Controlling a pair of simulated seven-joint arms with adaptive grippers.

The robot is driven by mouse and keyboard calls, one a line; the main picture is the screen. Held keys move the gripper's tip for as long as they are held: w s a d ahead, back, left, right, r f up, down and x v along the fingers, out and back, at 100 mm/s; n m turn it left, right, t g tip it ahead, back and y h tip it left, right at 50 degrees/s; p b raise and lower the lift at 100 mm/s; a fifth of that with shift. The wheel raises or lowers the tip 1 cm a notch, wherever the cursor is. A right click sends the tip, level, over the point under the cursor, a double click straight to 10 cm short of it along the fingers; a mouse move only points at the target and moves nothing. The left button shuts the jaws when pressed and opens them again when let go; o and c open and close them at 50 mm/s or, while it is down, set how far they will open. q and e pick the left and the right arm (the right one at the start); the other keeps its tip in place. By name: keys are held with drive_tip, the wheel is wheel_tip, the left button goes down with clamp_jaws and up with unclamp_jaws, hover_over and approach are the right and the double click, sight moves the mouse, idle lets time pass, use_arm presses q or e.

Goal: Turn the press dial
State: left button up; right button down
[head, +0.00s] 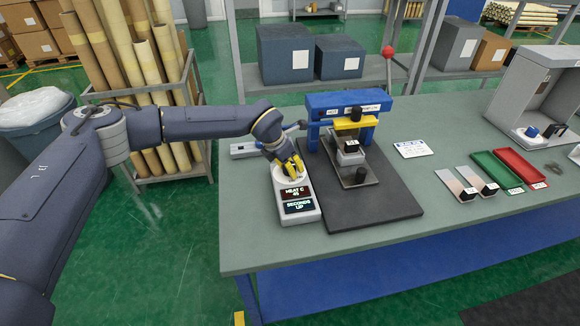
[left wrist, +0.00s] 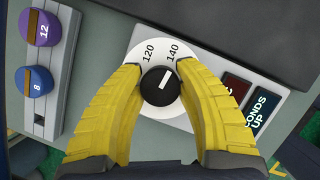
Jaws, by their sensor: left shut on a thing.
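The press dial (left wrist: 160,87) is a black knob with a white pointer line, on a white disc marked 120 and 140 in the left wrist view. Its line points up toward the printed numbers. My left gripper (head: 291,170) is over the white control box (head: 299,213) in the head view, and its yellow fingers are shut on the knob from both sides, also seen in the left wrist view (left wrist: 160,80). The box has a red display and a SECONDS UP display. The blue press (head: 318,103) stands beside it. The knob is hidden in the head view. My right gripper is out of view.
A dark mat (head: 385,205) lies under the press. A white label card (head: 412,149), green tray (head: 494,169) and red tray (head: 520,166) lie to the right. A strip with purple and blue knobs (left wrist: 41,82) is beside the box. Wrapped rolls (head: 150,90) stand left of the table.

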use_arm(q)
drive_tip(key=shift+m, duration=0.6)
drive_tip(key=shift+f, duration=0.1)
drive_tip(key=o, duration=1.2)
drive_tip(key=v, duration=1.2)
drive_tip(key=shift+w, duration=0.25)
